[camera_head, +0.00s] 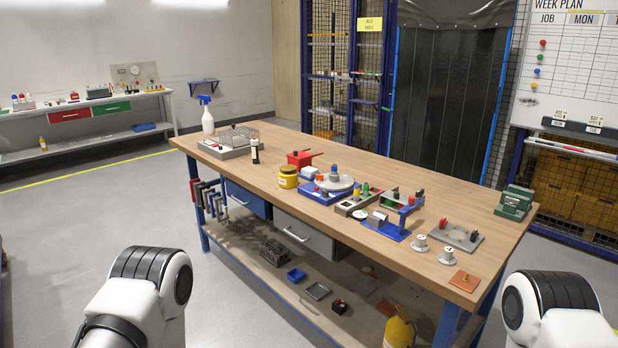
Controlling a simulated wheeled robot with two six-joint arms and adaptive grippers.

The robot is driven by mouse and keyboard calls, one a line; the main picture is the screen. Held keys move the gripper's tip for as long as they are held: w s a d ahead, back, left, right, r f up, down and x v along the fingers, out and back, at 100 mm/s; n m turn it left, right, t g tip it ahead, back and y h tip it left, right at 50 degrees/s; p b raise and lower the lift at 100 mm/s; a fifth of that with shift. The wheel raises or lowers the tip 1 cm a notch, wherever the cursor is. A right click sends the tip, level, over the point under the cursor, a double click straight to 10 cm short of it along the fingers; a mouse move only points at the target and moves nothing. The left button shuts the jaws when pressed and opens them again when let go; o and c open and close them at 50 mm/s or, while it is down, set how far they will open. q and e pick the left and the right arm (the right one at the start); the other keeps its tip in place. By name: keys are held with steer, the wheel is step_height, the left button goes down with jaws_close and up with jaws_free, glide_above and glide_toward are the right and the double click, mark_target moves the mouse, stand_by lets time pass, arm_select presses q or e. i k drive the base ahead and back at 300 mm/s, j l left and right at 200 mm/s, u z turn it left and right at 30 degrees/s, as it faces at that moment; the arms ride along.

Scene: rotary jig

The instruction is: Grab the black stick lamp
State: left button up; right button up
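A small, dark, upright stick-like object (255,151) with a pale band stands on the wooden workbench (370,236), at the front edge of its left part. It may be the black stick lamp, but it is too small to be sure. No other clear black stick lamp stands out. Only the white and black links of my two arms show, at the bottom left and bottom right. Both grippers are out of the picture, and nothing visible touches the dark object.
A grey tray with a clear box (231,142) and a white spray bottle (207,117) stand behind the dark object. Several fixtures fill the bench's right half. Open floor lies before the bench.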

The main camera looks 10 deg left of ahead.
mark_target(254, 144)
steer(key=i+j+u, duration=0.1)
steer(key=i+j, duration=0.45)
steer(key=j, duration=0.15)
steer(key=i+j+u, duration=0.1)
steer(key=i+j, duration=0.5)
steer(key=j+z, duration=0.2)
steer(key=i+j, duration=0.05)
steer(key=j, duration=0.05)
